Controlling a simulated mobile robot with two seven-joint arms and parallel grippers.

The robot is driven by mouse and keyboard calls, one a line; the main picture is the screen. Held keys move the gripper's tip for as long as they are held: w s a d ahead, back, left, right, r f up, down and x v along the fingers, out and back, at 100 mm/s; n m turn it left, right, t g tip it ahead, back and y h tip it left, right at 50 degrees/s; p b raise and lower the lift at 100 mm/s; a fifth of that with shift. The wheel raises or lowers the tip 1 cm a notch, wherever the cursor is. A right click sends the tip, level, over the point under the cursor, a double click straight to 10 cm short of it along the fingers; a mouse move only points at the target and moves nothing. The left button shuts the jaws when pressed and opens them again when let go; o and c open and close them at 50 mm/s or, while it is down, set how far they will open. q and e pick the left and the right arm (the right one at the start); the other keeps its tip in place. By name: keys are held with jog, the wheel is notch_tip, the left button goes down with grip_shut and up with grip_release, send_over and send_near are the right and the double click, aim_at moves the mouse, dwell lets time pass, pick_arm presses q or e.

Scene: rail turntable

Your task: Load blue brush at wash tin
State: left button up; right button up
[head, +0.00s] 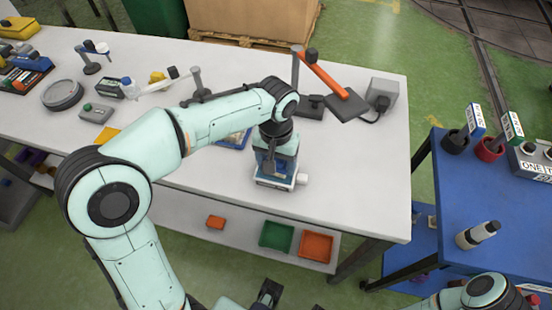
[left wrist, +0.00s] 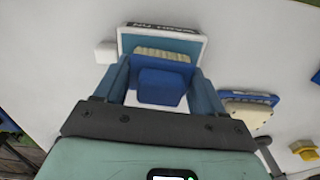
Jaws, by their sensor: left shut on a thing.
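My left gripper (head: 276,168) is over the front of the white table, pointing down. In the left wrist view its two blue fingers (left wrist: 162,92) are shut on the blue brush (left wrist: 160,86), whose blue block shows between them. The wash tin (left wrist: 190,38), blue with a white rim and a lettered label, lies just beyond and below the fingers. Cream bristles (left wrist: 162,55) show inside the tin's outline; I cannot tell if they touch its floor. In the head view the wash tin (head: 268,184) shows under the gripper, mostly hidden by it. My right gripper is not clearly seen.
A small white block (head: 302,179) stands beside the tin. An orange-armed stand (head: 330,80) and grey box (head: 382,91) stand at the back right. The table's right front is clear.

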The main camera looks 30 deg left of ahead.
pick_arm(q)
jog(key=shift+f+b, duration=0.3)
jog(key=shift+f, duration=0.15)
pick_arm(e)
jog(key=shift+s+f, duration=0.1)
jog(key=shift+f, duration=0.2)
dwell(0.7)
pick_arm(q)
jog(key=shift+f, duration=0.1)
pick_arm(e)
jog(key=shift+r, duration=0.1)
dwell(0.8)
jog(key=shift+r, duration=0.1)
pick_arm(q)
notch_tip(320, 180, up, 7)
jog(key=p, duration=0.6)
pick_arm(e)
notch_tip(320, 180, up, 6)
jog(key=w, duration=0.2)
jog(key=shift+w, duration=0.15)
